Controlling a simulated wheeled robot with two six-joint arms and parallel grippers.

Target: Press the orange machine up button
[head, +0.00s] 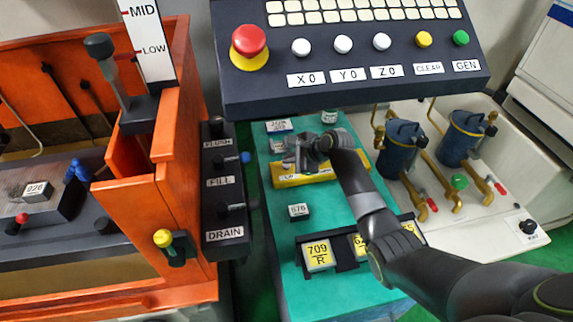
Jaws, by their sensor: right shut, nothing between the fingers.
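The orange machine (145,205) fills the left side of the head view, an open tank with orange walls. A yellow-topped control (163,238) on a dark mount sits on its front wall. I cannot read any label saying "up" on it. My right gripper (297,158) is shut and empty, pointing left, to the right of the orange machine. It is over the green table, above or beside a yellow block, and I cannot tell whether it touches it. My left gripper is out of view.
A black console (350,88) with a red stop button (249,42) overhangs the green table (275,240). A lever panel (226,212) reading FILL and DRAIN stands beside the tank. Labelled blocks (299,211) lie on the table. Blue canisters (400,150) stand at right.

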